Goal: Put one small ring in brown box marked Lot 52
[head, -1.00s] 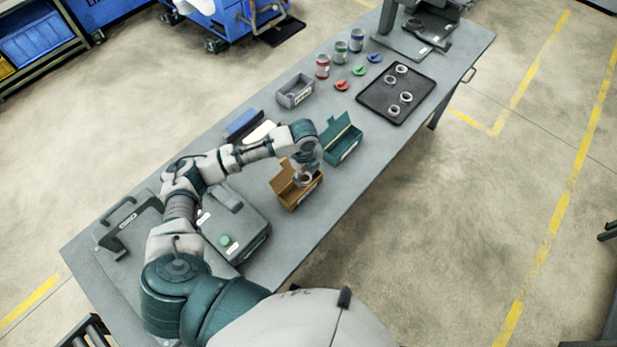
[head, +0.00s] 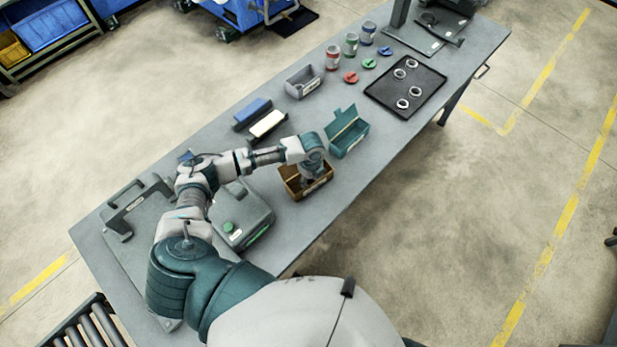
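The brown box (head: 291,186) stands open near the table's front edge. My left gripper (head: 310,180) reaches down into it from above. The fingertips are small and partly hidden by the box and the wrist, so I cannot tell whether they are open or shut or whether a ring is between them. The box label is too small to read. Several small metal rings, such as this ring (head: 415,91), lie on the black tray (head: 385,97) at the far right of the table. My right gripper is not in view.
A teal box (head: 348,140) with a raised lid stands just right of the brown box. A grey machine (head: 240,215) is at its left. A grey bin (head: 303,82), cans (head: 351,45) and coloured discs (head: 350,77) stand farther back. Table front right is clear.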

